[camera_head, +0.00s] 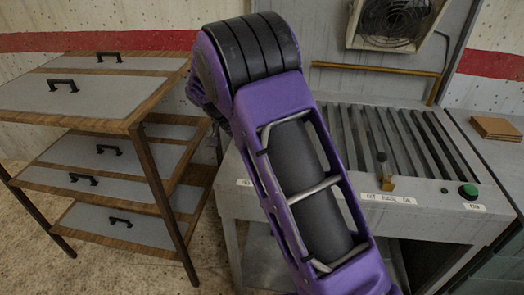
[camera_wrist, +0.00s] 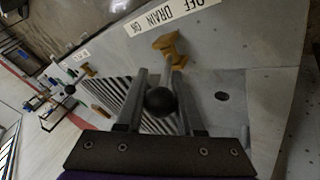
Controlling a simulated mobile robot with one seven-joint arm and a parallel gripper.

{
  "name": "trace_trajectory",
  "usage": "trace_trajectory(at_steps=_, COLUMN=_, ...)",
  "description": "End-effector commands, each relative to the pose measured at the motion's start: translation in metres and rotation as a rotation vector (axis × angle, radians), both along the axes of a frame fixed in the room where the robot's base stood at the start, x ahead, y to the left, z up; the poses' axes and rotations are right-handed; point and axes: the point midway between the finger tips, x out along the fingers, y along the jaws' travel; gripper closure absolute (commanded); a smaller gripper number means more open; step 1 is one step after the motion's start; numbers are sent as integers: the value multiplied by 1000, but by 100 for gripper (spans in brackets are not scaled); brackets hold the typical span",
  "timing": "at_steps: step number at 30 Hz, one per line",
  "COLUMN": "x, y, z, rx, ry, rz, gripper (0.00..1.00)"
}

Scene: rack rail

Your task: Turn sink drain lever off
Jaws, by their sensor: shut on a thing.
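In the wrist view, the drain lever has a brass-coloured base (camera_wrist: 168,44), a thin stalk and a black ball knob (camera_wrist: 161,101). A white label (camera_wrist: 172,15) reading OFF DRAIN ON lies by its base. My gripper (camera_wrist: 161,76) has one finger on each side of the lever, shut on it below the knob. The knob sits between the fingers, towards my palm. Whether the lever leans to OFF or ON is hard to tell. In the head view, my purple arm hides this lever and my gripper.
A second lever (camera_head: 384,172) with a black knob stands on the metal sink unit (camera_head: 440,215), near a green button (camera_head: 468,191). It also shows in the wrist view (camera_wrist: 71,89). A slatted grate (camera_head: 400,137) covers the top.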

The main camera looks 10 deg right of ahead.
Motion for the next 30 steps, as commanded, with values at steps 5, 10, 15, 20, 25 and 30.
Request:
trace_trajectory(at_steps=5, x=1, y=3, z=1, rx=6, ry=-5, rz=4, gripper=100)
trace_trajectory(at_steps=10, x=1, y=3, z=1, rx=7, ry=-6, rz=5, gripper=60)
trace_trajectory(at_steps=15, x=1, y=2, z=0, rx=6, ry=-3, rz=3, gripper=34)
trace_trajectory(at_steps=20, x=1, y=2, z=0, rx=4, ry=-2, rz=2, gripper=34)
trace_trajectory(at_steps=25, x=1, y=3, z=3, rx=3, ry=-2, rz=2, gripper=34)
trace_trajectory(at_steps=30, x=3, y=17, z=22, rx=5, ry=-5, rz=4, gripper=34)
